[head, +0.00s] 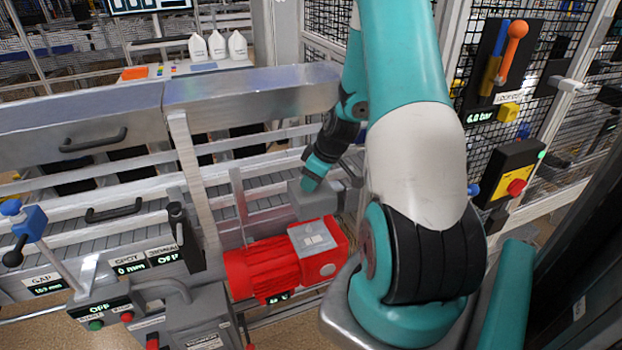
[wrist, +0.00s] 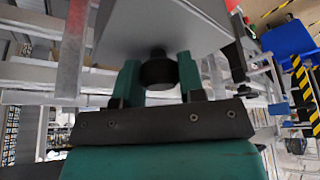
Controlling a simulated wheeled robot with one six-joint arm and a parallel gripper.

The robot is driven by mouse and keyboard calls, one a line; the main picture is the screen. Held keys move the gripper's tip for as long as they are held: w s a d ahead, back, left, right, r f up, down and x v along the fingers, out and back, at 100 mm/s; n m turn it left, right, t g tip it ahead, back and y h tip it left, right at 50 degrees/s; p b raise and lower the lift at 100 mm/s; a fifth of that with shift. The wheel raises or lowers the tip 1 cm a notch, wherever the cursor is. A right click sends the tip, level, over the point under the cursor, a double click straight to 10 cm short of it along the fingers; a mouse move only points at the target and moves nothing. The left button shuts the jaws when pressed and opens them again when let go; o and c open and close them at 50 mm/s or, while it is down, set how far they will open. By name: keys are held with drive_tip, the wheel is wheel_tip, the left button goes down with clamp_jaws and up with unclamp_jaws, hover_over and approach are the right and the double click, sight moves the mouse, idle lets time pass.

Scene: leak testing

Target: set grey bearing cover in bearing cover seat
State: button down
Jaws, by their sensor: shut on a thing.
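My gripper (wrist: 157,70) is shut on a short black knob (wrist: 158,71) on the underside, as pictured, of a broad grey part, which I take for the grey bearing cover (wrist: 160,28). The knob is between the two teal fingers. In the head view, the grey block-like cover (head: 313,204) is at my gripper (head: 311,183), just above and behind a red motor-like unit (head: 265,268) with a pale plate (head: 315,238) on top. The fingertips are too small to make out there. I cannot tell whether the cover touches anything below, and I cannot make out the bearing cover seat.
A slatted conveyor with metal rails (head: 130,215) runs behind the red unit. A grey control box (head: 200,325) stands at front left. A mesh fence (head: 555,50) with an orange-handled lever (head: 512,52) and a red stop button (head: 516,187) is at right.

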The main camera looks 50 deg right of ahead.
wheel_tip(320, 180, down, 11)
drive_tip(key=b, duration=0.9)
drive_tip(key=shift+f, duration=0.1)
idle(1.2)
drive_tip(key=shift+f+b, duration=0.95)
drive_tip(key=shift+b, duration=0.05)
drive_tip(key=c, duration=0.6)
unclamp_jaws()
drive_tip(key=shift+c, duration=0.2)
drive_tip(key=shift+r, duration=0.1)
drive_tip(key=b+v, duration=0.1)
drive_tip(key=v, duration=1.6)
drive_tip(key=shift+a+r+b, duration=0.1)
drive_tip(key=shift+r+b, duration=0.05)
drive_tip(key=shift+b, duration=0.15)
drive_tip(key=shift+a, duration=0.1)
